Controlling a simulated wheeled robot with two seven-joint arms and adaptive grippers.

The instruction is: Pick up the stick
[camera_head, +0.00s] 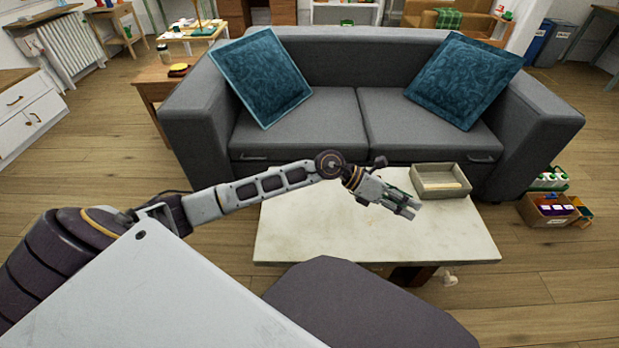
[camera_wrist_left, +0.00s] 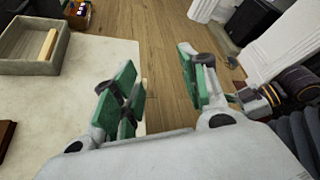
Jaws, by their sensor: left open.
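A pale wooden stick (camera_wrist_left: 48,44) lies inside an open grey-beige tray (camera_wrist_left: 20,68), leaning close to one wall in the left wrist view. In the head view the tray (camera_head: 418,183) stands at the back right of the low white table (camera_head: 310,230). My left gripper (camera_head: 410,207) is over the table, in front and to the left of the tray, apart from it. In the left wrist view its green-padded fingers (camera_wrist_left: 163,85) are spread, with nothing visible held between them.
A grey sofa (camera_head: 300,120) with two teal cushions stands right behind the table. A box with small items (camera_head: 550,208) is on the floor at the right. The left part of the tabletop is clear. In the left wrist view a dark brown object (camera_wrist_left: 6,132) shows at the left edge.

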